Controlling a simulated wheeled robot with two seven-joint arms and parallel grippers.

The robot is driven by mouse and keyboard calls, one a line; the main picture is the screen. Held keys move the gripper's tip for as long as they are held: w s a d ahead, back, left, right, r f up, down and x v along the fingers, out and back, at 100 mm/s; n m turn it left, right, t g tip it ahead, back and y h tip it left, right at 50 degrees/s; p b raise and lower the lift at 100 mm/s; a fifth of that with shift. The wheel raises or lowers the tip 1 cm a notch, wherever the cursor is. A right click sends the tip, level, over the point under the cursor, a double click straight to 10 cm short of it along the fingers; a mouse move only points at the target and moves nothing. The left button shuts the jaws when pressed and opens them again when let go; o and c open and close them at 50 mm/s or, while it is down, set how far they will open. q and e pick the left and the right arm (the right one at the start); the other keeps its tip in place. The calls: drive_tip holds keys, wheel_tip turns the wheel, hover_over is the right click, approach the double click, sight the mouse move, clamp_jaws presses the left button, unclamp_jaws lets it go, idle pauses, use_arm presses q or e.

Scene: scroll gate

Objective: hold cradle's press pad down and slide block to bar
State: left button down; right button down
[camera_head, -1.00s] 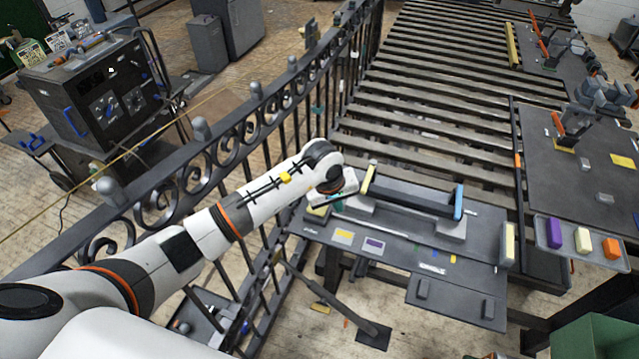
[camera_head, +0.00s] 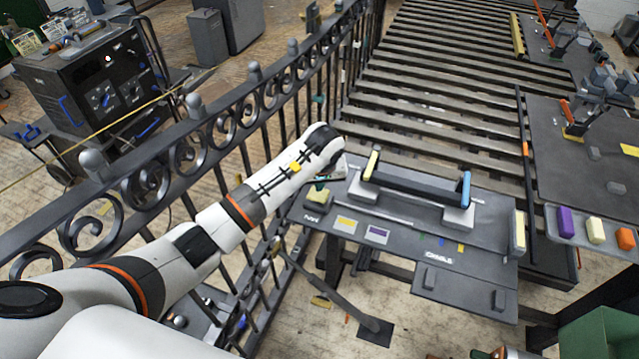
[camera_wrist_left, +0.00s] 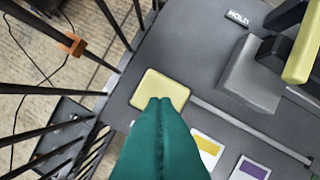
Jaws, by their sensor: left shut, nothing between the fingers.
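A pale yellow square block (camera_wrist_left: 160,89) sits at the left end of a thin grey rail on the dark workboard; it also shows in the head view (camera_head: 317,196). My left gripper (camera_wrist_left: 160,101) is shut and empty, its teal fingertips over the block's near edge; I cannot tell whether they touch it. The cradle (camera_head: 420,196) has a dark beam on grey supports, a yellow strip at its left end and a blue one at its right. A pale yellow upright bar (camera_head: 519,232) stands at the board's right edge. My right gripper is out of view.
Yellow and purple cards (camera_head: 377,234) lie in front of the cradle. A black scroll fence (camera_head: 230,130) runs close along the left. A tray with purple, cream and orange blocks (camera_head: 626,239) is at the right. A slatted conveyor lies behind.

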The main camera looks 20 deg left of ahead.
use_arm(q)
drive_tip(key=shift+b+x, duration=1.1)
drive_tip(key=shift+f, duration=0.15)
